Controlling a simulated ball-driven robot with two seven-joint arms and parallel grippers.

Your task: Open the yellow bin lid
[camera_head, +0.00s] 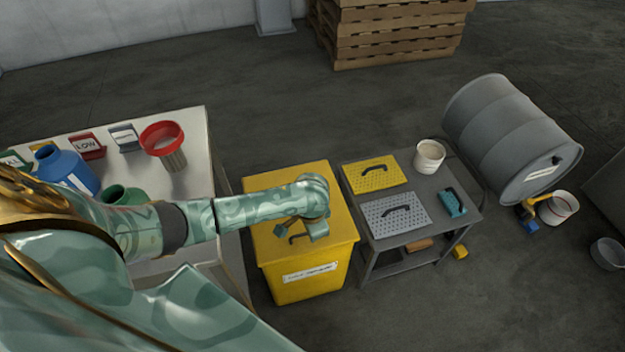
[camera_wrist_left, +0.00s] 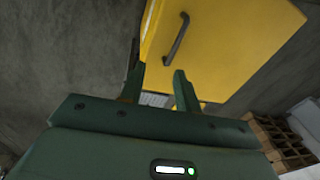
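The yellow bin (camera_head: 308,290) stands on the floor, with a white label on its front. Its yellow lid (camera_head: 338,215) looks shut. A dark handle (camera_head: 292,239) on the lid is partly covered by my left gripper (camera_head: 300,231) in the head view. In the left wrist view, the handle (camera_wrist_left: 177,40) stands out from the yellow surface (camera_wrist_left: 225,50), beyond the fingertips. My left gripper (camera_wrist_left: 160,80) is open there, with nothing between its fingers and no visible touch on the handle. My right gripper is not in view.
A white table (camera_head: 190,125) with a blue jug (camera_head: 66,170) and a red-rimmed container (camera_head: 163,140) stands left of the bin. A grey cart (camera_head: 440,185) with perforated plates and a white bucket (camera_head: 429,155) stands close on its right. A grey drum (camera_head: 505,135) lies farther right.

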